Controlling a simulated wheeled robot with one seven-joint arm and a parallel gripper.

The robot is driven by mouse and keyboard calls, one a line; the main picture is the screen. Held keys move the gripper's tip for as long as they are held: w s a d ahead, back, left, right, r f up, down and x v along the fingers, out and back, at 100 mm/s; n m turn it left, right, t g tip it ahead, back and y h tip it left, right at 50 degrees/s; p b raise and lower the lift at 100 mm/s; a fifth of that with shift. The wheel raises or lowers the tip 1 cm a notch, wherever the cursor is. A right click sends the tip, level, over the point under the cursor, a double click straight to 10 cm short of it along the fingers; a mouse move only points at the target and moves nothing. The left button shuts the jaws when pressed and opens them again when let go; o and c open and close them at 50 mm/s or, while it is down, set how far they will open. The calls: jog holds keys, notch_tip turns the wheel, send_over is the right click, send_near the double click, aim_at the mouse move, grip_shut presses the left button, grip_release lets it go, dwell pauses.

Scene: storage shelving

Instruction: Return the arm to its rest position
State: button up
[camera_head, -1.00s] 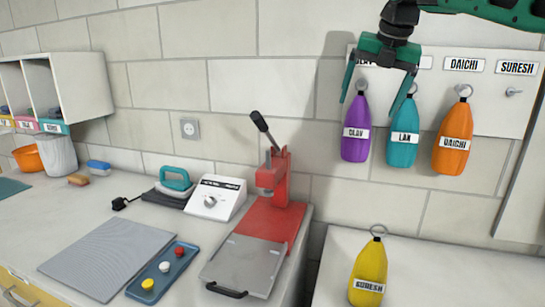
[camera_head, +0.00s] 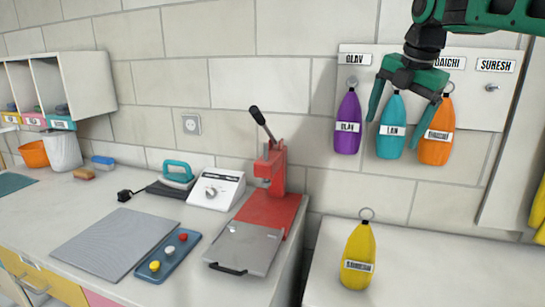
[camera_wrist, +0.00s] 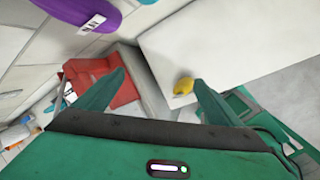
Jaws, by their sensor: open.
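My gripper (camera_head: 405,112) is green, open and empty. In the head view it is at the upper right, in front of the hanging bags, its fingers pointing down on either side of the teal bag in the picture. The wrist view also shows the open fingers (camera_wrist: 158,95) with nothing between them. The purple OLAV bag (camera_head: 347,125), teal LAN bag (camera_head: 391,130) and orange bag (camera_head: 436,135) hang on the wall board (camera_head: 470,105). The hook (camera_head: 491,87) under the SURESH label is bare. The yellow bag (camera_head: 358,255) stands on the white counter.
A red press (camera_head: 272,200) with a grey plate stands on the left counter, beside a white control box (camera_head: 216,189) and teal iron (camera_head: 177,173). A blue tray (camera_head: 168,258) and grey mat (camera_head: 115,243) lie in front. The white counter (camera_head: 430,270) is clear around the yellow bag.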

jog(key=s+d+f+m+g, duration=0.1)
jog(key=s+d+f+m, duration=0.4)
jog(key=s+f+m, duration=0.25)
jog(key=s+d+f+m+g, duration=0.1)
jog(key=s+d+f+m, duration=0.45)
jog(key=s+m, duration=0.2)
jog(key=s+f+m+g, duration=0.1)
jog(key=s+f+m, duration=0.6)
jog(key=s, duration=0.3)
jog(key=s+d+f+m+g, duration=0.1)
jog(key=s+f+m, duration=0.7)
jog(key=s+m, duration=0.1)
jog(key=shift+s+d, duration=0.2)
jog(key=shift+s, duration=0.15)
jog(key=shift+w+f, duration=0.25)
jog(key=shift+w, duration=0.35)
